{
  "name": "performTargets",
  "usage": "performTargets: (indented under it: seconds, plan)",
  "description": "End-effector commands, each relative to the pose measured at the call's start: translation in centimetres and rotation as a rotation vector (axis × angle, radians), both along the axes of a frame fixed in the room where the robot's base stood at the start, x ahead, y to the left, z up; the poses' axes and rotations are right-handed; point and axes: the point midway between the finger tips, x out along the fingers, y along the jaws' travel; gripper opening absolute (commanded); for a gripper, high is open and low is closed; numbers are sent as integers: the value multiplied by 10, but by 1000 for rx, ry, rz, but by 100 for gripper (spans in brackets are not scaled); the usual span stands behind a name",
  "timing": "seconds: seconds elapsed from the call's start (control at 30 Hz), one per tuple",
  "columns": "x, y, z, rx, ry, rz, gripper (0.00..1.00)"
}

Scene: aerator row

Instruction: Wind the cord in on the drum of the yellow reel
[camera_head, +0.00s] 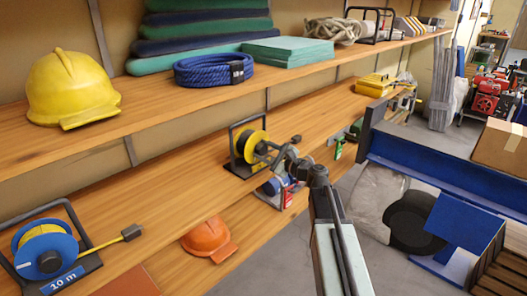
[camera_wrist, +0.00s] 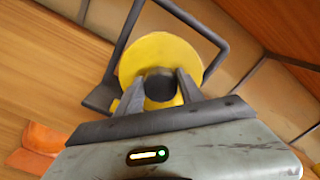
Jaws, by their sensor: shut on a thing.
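The yellow reel (camera_head: 250,146) stands on the middle wooden shelf in a dark frame. Its yellow disc (camera_wrist: 138,58) faces me in the wrist view, with a dark round knob or hub (camera_wrist: 159,86) on it. My gripper (camera_head: 268,156) reaches the front of the reel. Its two fingers (camera_wrist: 159,80) are shut on the dark knob, one on each side. A dark plug-like end (camera_head: 296,139) shows just right of the reel. How much cord lies on the drum is hidden by the disc and my gripper.
An orange helmet (camera_head: 206,238) sits below. The upper shelf holds a yellow helmet (camera_head: 72,88) and blue rope (camera_head: 213,70). The shelf between the reels is clear.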

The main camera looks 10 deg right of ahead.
Motion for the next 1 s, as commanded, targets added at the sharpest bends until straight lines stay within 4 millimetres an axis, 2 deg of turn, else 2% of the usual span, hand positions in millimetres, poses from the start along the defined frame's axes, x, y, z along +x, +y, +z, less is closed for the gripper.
performTargets:
  seconds: [0.33,0.87,0.9,0.97,1.0]
  plan:
    - [1,-2,1,112,80,-5,4]
    - [1,-2,1,132,95,-5,4]
    - [1,-2,1,132,95,-5,47]
    - [1,-2,1,132,95,-5,64]
    - [1,-2,1,132,95,-3,66]
